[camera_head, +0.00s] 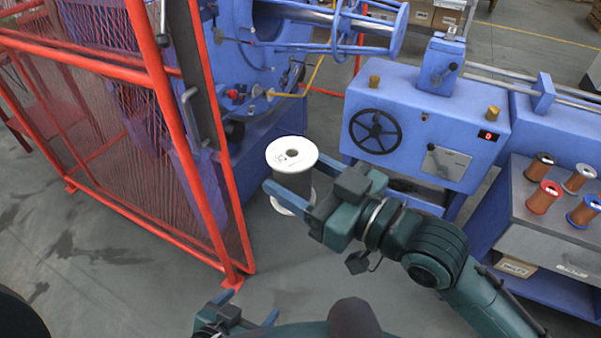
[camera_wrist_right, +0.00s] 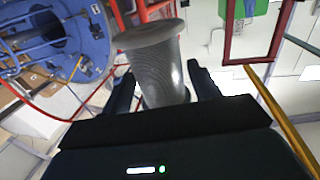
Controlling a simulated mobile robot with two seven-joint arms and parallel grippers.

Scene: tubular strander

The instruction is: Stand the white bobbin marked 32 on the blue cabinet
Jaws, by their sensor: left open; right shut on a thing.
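The white bobbin (camera_head: 291,155) has white flanges and a dark grey wound middle. It is upright in the head view, with small dark marking on its top flange that I cannot read. My right gripper (camera_head: 287,200) is shut on its wound middle; the bobbin also fills the space between the fingers in the right wrist view (camera_wrist_right: 160,75). The blue cabinet (camera_head: 404,93), with a black handwheel and a red display, stands behind and to the right of the bobbin, apart from it. My left gripper (camera_head: 246,316) is open and empty at the bottom edge, partly cut off.
A red mesh guard (camera_head: 110,130) stands close left of the bobbin. Brass knobs and a blue block (camera_head: 438,66) stand on the cabinet top, with bare patches between. A grey-topped bench (camera_head: 530,215) with several small wire spools is at right. Bare floor lies below.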

